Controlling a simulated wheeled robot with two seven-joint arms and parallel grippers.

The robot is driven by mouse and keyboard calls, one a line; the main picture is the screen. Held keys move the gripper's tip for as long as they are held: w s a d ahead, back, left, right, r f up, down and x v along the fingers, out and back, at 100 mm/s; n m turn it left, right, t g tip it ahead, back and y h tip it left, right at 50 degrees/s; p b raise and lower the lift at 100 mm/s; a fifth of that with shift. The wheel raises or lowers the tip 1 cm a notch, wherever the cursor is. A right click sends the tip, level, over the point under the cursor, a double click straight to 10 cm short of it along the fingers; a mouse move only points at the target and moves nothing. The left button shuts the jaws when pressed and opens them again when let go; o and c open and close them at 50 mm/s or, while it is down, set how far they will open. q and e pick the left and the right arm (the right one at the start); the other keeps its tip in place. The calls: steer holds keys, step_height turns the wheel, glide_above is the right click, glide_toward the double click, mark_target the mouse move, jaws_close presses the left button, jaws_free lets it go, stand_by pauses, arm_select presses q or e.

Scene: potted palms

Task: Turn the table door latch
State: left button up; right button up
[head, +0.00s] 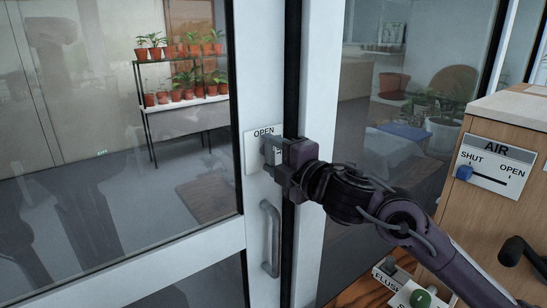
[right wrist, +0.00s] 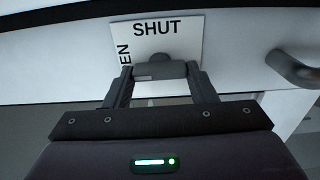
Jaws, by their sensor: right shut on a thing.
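The door latch is a grey lever (right wrist: 158,70) in front of a white label plate (right wrist: 188,46) in the right wrist view. The plate shows SHUT in full and the letters EN at its left. In the head view the plate (head: 252,160) is on the white door frame, with OPEN readable at its top and the rest partly covered by my gripper. My right gripper (head: 274,158) is at the plate, its fingers (right wrist: 160,74) shut on the latch lever, one on each side. My left gripper is in neither view.
A grey pull handle (head: 270,238) is on the door frame just below the latch. Potted palms stand on a rack (head: 148,110) behind the glass. At the right is a wooden cabinet with an AIR panel (head: 495,165) and its blue slider; a FLUSH box (head: 408,288) is below.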

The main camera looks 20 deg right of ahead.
steer(key=shift+f, duration=0.1)
steer(key=o, duration=1)
steer(key=shift+s+d, duration=0.2)
steer(key=shift+s, duration=0.3)
steer(key=shift+b+v, duration=1.2)
steer(key=shift+v, duration=2.15)
